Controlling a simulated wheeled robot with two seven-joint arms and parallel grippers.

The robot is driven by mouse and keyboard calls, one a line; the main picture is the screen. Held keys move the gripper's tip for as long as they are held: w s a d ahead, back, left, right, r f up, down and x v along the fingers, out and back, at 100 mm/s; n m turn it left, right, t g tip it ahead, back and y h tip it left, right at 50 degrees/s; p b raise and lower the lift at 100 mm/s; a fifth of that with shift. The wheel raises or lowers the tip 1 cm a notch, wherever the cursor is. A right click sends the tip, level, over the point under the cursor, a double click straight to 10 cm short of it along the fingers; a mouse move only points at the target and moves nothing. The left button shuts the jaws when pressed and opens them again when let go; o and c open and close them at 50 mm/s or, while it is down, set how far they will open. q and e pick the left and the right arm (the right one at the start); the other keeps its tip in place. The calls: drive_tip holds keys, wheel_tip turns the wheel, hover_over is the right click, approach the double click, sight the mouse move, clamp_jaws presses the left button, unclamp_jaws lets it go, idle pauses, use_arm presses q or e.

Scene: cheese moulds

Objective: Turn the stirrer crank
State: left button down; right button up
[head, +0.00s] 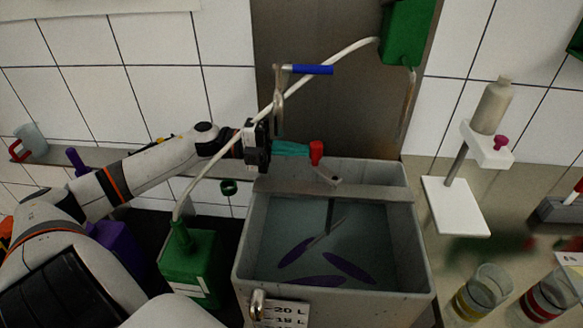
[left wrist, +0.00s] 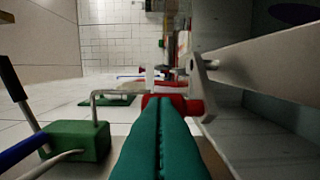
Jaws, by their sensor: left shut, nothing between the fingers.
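The stirrer crank has an upright red knob (head: 317,152) on a short grey arm (head: 331,175), above the bar across the grey vat (head: 245,235). A thin shaft (head: 330,215) goes down from the bar into the liquid. My left gripper (head: 306,149) comes in from the left with its teal fingers shut and empty. Its tips are right beside the knob's left side. In the left wrist view the closed fingers (left wrist: 158,98) point at the red knob (left wrist: 194,106), with the grey crank arm (left wrist: 203,85) behind. I cannot tell whether they touch. My right gripper is not in view.
A blue-handled lever (head: 312,69) and a white hose (head: 340,52) are above my left gripper. A green box (head: 190,265) stands left of the vat. A bottle (head: 492,105) on a white stand and glass beakers (head: 482,292) are at right.

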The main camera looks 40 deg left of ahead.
use_arm(q)
drive_tip(key=shift+w, duration=0.5)
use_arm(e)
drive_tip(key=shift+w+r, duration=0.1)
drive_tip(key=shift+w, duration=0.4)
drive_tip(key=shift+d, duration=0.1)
